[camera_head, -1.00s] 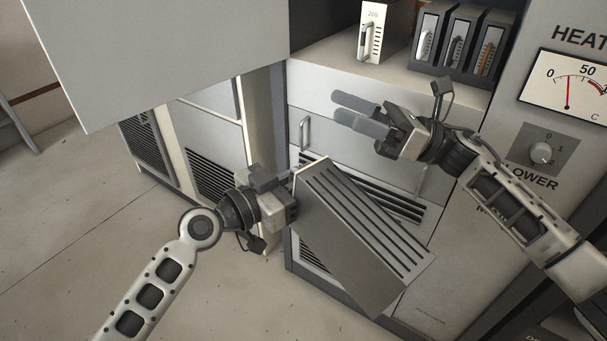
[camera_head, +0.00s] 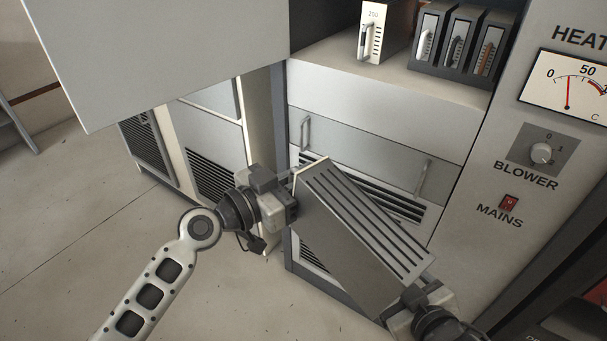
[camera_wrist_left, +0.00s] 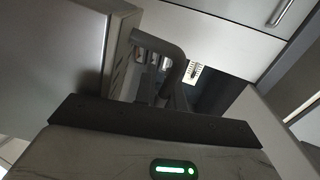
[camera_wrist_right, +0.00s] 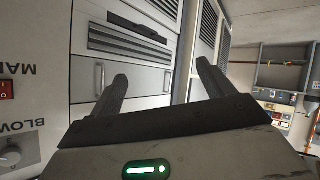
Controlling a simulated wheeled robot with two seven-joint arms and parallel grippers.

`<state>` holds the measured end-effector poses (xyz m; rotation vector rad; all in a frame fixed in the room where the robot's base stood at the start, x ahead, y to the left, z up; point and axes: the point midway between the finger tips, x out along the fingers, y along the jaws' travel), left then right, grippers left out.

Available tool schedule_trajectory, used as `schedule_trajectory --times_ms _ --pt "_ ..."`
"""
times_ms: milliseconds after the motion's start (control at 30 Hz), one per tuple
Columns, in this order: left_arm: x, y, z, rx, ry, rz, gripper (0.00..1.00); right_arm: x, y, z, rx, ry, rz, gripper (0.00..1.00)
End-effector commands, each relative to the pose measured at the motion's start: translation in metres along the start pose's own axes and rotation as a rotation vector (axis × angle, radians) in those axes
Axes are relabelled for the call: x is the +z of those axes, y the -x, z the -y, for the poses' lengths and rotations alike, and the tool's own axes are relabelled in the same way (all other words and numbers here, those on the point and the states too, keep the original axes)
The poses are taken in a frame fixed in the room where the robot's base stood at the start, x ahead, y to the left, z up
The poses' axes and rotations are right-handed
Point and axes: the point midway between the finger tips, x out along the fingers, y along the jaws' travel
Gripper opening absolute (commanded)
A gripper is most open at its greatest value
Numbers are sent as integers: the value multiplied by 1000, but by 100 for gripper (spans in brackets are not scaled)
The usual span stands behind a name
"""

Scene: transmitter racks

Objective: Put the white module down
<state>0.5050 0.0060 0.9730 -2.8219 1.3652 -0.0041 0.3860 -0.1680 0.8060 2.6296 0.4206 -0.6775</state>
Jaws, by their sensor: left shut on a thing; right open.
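My left gripper (camera_head: 285,200) is shut on a long module (camera_head: 345,240) with grey sides, dark slots and a thin pale front edge. The module hangs tilted in the air in front of the cabinet, its far end pointing down and right. Its front face is turned from the head view. In the left wrist view a grey curved bar (camera_wrist_left: 168,50) lies by the jaws. My right gripper is at the module's lower end in the head view, its fingers hidden there; the right wrist view shows it open and empty (camera_wrist_right: 165,85). Whether it touches the module I cannot tell.
A white-fronted module marked 200 (camera_head: 372,35) stands on the shelf (camera_head: 415,80) beside several dark-framed modules (camera_head: 460,42). Bare shelf lies in front of them. A large grey panel (camera_head: 165,60) blocks the upper left. The blower knob (camera_head: 541,153) and mains switch (camera_head: 509,202) are right.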

Motion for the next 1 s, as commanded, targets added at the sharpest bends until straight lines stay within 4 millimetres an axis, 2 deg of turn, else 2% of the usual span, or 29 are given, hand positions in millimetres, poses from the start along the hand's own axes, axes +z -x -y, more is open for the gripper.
schedule_trajectory --times_ms 33,200,400,600,733,867,1000 --pt "-4 0 0 -1 7 -9 0 13 6 12 -17 -63 31 81" --pt "-4 0 0 -1 7 -9 0 43 22 44 -58 -222 62 81" --pt "-4 0 0 0 7 -9 0 66 38 64 -65 -343 90 81" --pt "-3 0 -1 -2 9 -9 0 70 41 68 -64 -369 94 81" --pt "0 8 -12 -23 14 -9 0 70 41 68 -64 -367 93 81" --pt "2 27 -28 -82 20 -9 0 70 41 68 -64 -366 93 81" --pt "-1 56 -42 -180 24 -12 0 70 41 68 -64 -366 93 81"
